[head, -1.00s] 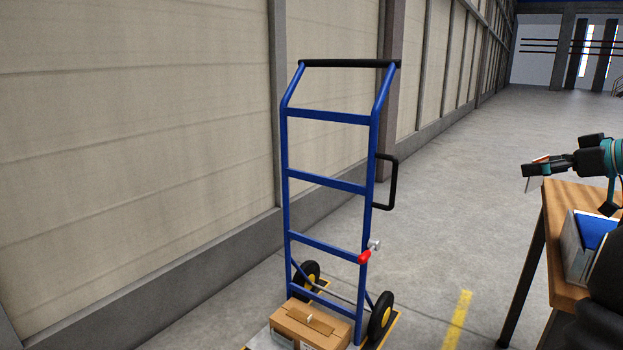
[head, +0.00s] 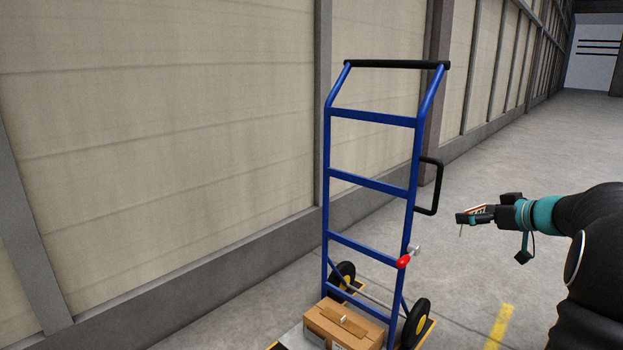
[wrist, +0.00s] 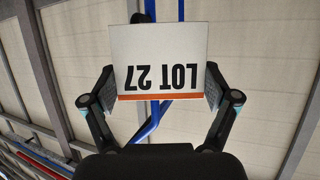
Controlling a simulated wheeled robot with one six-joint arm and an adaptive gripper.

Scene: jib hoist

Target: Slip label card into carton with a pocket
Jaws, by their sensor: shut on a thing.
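The label card (wrist: 158,50) is white with an orange edge and reads "LOT 27", upside down in the wrist view. My gripper (head: 468,217) is shut on it, with a finger at each side of the card in the wrist view. In the head view only a thin part of the card (head: 480,210) shows at the jaws. The brown carton (head: 344,325) sits low on the hand truck's base, below and to the left of my gripper and well apart from it. Its pocket cannot be made out clearly.
A blue hand truck (head: 371,184) with a black top bar stands near the wall (head: 180,130). A red-handled clamp (head: 404,261) sticks out from its right upright. Open concrete floor (head: 500,160) lies behind and to the right.

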